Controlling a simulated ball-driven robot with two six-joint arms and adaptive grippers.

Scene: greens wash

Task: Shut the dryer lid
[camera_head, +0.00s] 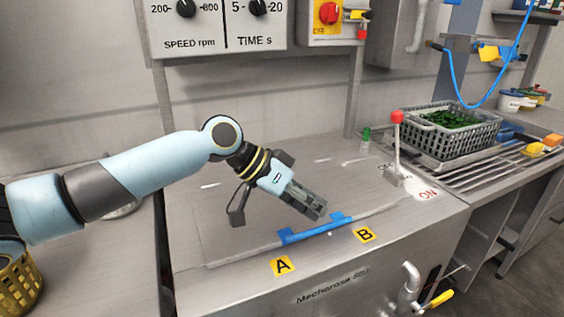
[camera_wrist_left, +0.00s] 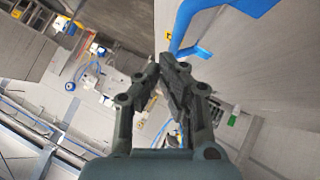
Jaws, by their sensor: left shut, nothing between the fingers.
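The dryer (camera_head: 330,275) is a steel cabinet in the middle of the head view. Its lid (camera_head: 235,245) lies flat, or nearly flat, across the top; I cannot tell whether a small gap is left at the front edge. A blue handle (camera_head: 314,229) runs along the lid's front edge, and blue also shows at the top of the left wrist view (camera_wrist_left: 188,28). My left gripper (camera_head: 318,212) is shut and empty, just above the lid behind the handle; contact is unclear. It hides part of the lid. My right gripper is not in view.
A red-knobbed lever (camera_head: 397,118) stands at the dryer's right by the ON label. A grey basket of greens (camera_head: 450,130) sits on the right-hand rack. A yellow basket (camera_head: 18,283) is at lower left. A control panel (camera_head: 218,25) hangs behind.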

